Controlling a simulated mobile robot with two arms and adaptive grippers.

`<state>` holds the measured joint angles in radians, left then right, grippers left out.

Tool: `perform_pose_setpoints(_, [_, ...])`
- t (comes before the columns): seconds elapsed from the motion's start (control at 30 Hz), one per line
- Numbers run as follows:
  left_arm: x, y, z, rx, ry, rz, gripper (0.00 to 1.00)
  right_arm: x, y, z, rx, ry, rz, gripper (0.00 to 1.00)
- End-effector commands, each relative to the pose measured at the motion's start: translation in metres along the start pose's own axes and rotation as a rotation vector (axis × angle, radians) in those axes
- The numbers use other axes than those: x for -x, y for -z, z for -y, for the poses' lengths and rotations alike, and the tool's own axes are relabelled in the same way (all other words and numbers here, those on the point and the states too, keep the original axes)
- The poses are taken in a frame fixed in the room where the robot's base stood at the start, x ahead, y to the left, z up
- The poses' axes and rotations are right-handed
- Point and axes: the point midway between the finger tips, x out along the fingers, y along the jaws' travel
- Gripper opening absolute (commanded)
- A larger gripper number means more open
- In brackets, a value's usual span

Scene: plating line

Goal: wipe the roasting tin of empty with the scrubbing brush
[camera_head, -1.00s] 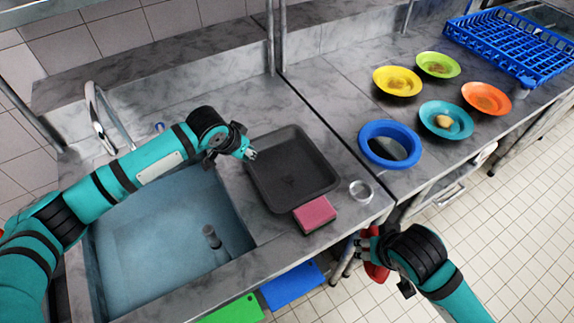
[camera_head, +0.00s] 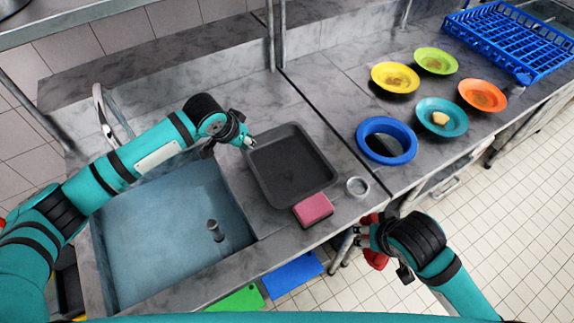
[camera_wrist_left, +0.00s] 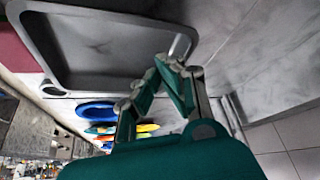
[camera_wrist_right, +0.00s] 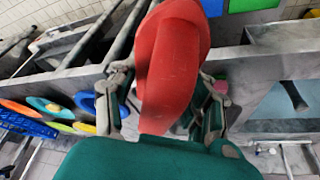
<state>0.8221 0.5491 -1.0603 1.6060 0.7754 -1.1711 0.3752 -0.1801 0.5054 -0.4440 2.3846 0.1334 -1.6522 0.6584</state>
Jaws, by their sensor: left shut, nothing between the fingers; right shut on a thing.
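The dark grey roasting tin (camera_head: 318,185) lies on the counter right of the sink; its inside is bare apart from a faint dark smudge, seen also in the left wrist view (camera_wrist_left: 110,78). My left gripper (camera_head: 248,141) is shut and empty at the tin's upper left rim; contact cannot be told. My right gripper (camera_head: 366,232) is shut on a red thing, apparently the scrubbing brush (camera_head: 375,257), in front of the counter edge and away from the tin. The brush fills the middle of the right wrist view (camera_wrist_right: 175,65); its bristles cannot be made out.
A pink sponge (camera_head: 313,209) sits at the tin's front edge, with a small round metal dish (camera_head: 358,187) beside it. A blue ring-shaped bin opening (camera_head: 410,150), several coloured plates and a blue rack (camera_head: 510,45) lie right. The sink (camera_head: 160,255) is left.

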Motion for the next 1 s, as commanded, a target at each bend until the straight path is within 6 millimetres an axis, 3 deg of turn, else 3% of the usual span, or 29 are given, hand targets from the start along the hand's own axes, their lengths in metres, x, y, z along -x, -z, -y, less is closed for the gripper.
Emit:
perform_pose_setpoints(0.3, [0.067,0.000,0.001,-0.001,0.002,-0.004,0.00,0.000,0.000,0.000,0.000,0.000,-0.001,0.22])
perform_pose_setpoints(0.5, [0.098,0.000,0.001,-0.001,0.001,-0.002,0.00,0.000,0.000,0.000,0.000,0.000,-0.001,0.23])
perform_pose_setpoints(0.7, [0.109,0.000,0.000,0.000,0.001,-0.001,0.00,0.000,0.000,0.000,0.000,0.000,-0.001,0.23])
perform_pose_setpoints(1.0, [0.110,0.000,0.000,0.000,0.001,0.000,0.00,0.000,0.000,0.000,0.000,0.001,0.000,0.22])
